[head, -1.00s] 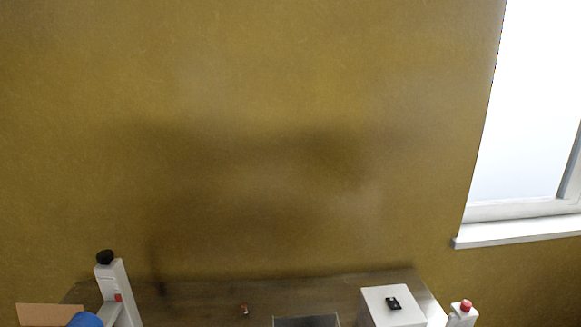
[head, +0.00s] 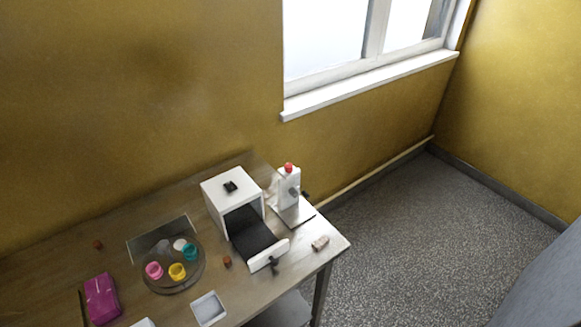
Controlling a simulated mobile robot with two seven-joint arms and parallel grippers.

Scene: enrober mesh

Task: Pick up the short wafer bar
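A small pale, pinkish-brown block (head: 320,243) lies near the right corner of the wooden table (head: 335,250). It may be the short wafer bar, but it is too small to be sure. Two small reddish-brown pieces also lie on the table: one (head: 227,261) between the round tray and the white machine, one (head: 98,244) at the back left. Neither of my grippers shows in the head view.
A white box-shaped machine (head: 222,190) with a dark belt (head: 252,241) stands at the back right. Beside it is a white bottle-like thing with a red top (head: 289,186). A round tray (head: 190,283) holds several coloured cups.

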